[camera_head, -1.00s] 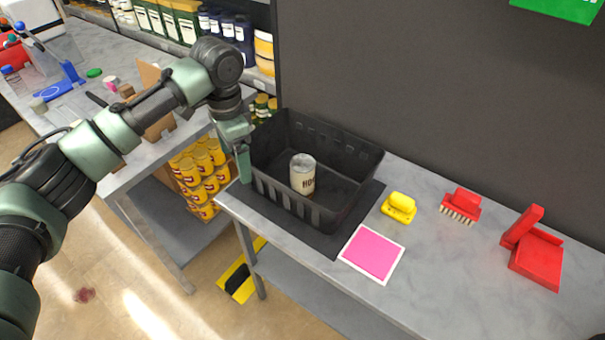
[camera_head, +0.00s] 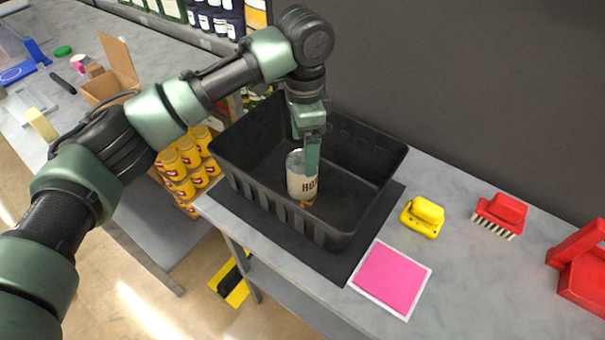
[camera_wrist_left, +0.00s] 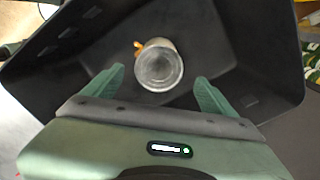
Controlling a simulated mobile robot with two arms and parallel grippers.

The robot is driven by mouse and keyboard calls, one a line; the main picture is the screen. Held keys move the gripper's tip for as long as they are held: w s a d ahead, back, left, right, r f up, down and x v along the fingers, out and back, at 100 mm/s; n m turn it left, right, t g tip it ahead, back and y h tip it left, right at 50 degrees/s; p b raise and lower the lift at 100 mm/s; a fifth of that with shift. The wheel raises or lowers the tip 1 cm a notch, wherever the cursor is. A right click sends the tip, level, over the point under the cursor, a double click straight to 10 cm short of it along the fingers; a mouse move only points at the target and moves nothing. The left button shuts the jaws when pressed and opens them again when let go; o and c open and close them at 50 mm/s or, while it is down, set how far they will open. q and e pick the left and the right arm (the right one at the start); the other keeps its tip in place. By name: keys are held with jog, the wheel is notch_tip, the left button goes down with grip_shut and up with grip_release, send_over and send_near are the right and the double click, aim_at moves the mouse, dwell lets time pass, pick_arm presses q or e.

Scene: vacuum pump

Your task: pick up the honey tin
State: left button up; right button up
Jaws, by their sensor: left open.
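The honey tin (camera_head: 299,178), white with dark lettering and a grey metal lid, stands upright in the black crate (camera_head: 238,186). My left gripper (camera_head: 312,158) reaches down into the crate beside the tin, and one finger hides part of the tin's right side. In the left wrist view the round lid of the tin (camera_wrist_left: 159,66) lies ahead of and between the fingertips of my open left gripper (camera_wrist_left: 158,82), with space on both sides. A small orange thing (camera_head: 306,203) shows at the tin's foot. My right gripper is not in view.
The crate's walls surround the tin and gripper. It stands on a dark mat (camera_head: 296,243) on the grey bench. A dark wall rises behind.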

aim_at(302, 161)
pick_arm(q)
notch_tip(302, 161, down, 3)
jog(key=shift+a+r+p, duration=0.1)
jog(key=shift+a+p, duration=0.05)
jog(key=shift+p, duration=0.25)
jog(key=f, duration=0.2)
jog(key=f+p, duration=0.1)
jog(key=f, duration=0.1)
jog(key=shift+s+a+f, duration=0.1)
jog(key=shift+s+f, duration=0.1)
jog(key=shift+f, duration=0.3)
jog(key=shift+c, duration=1.4)
jog(key=c, duration=1.5)
jog(key=shift+r, duration=0.1)
grip_shut()
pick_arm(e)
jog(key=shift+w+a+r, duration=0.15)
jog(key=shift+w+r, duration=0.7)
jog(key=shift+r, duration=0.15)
pick_arm(q)
jog(key=shift+r, duration=0.1)
